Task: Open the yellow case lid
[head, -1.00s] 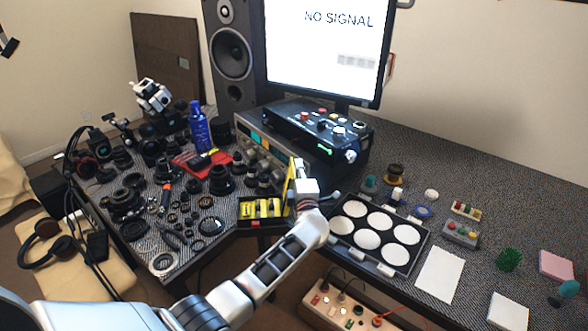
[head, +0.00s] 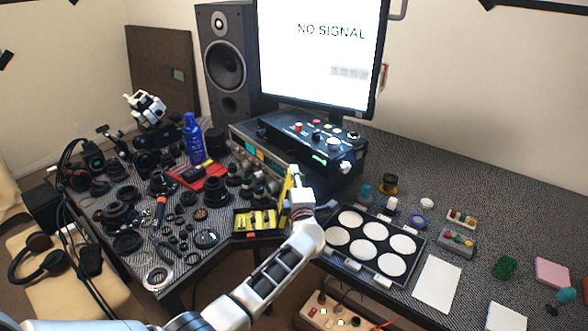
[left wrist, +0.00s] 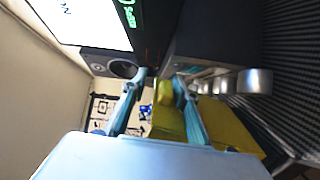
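The yellow case (head: 235,222) lies at the table's inner corner, with several yellow items in its dark inside. Its yellow lid (head: 286,188) stands roughly upright along the case's right side, so the case is open. My left gripper (head: 297,180) is at the right of the lid, close to it; its fingers are small and partly hidden in the head view. In the left wrist view, my left gripper (left wrist: 160,76) has its two pale blue fingers apart. The yellow lid (left wrist: 235,128) shows between and behind them; contact cannot be told. My right gripper is not in view.
A black control box (head: 315,140) stands behind my left gripper. A tray with white round pads (head: 372,240) lies just to its right.

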